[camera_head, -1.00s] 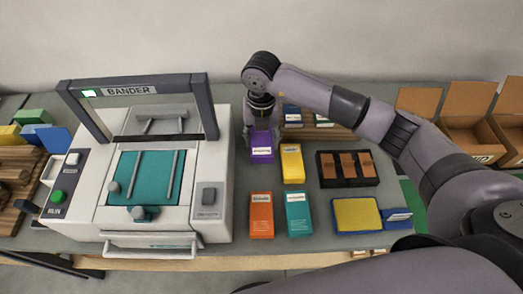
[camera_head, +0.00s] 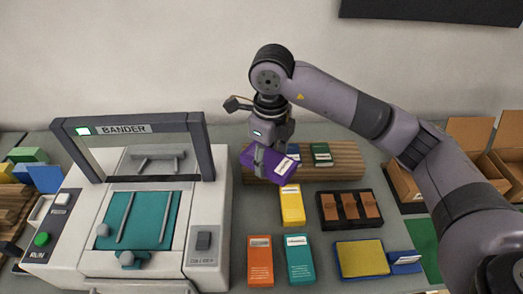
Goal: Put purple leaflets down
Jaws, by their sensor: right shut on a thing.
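The purple leaflets (camera_head: 268,163) are a small bundle with a white label, held tilted in the air. My right gripper (camera_head: 266,152) is shut on them, above the table behind the yellow leaflets (camera_head: 292,205). The bundle hides part of a slatted wooden board (camera_head: 345,160) at the back, where a blue bundle (camera_head: 293,151) and a green bundle (camera_head: 321,154) lie. My left gripper is not in view.
The bander machine (camera_head: 75,220) fills the left side. Orange leaflets (camera_head: 260,260) and teal leaflets (camera_head: 299,258) lie in front. A black tray (camera_head: 324,223), a yellow pad (camera_head: 361,259) and cardboard boxes (camera_head: 469,135) are at the right.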

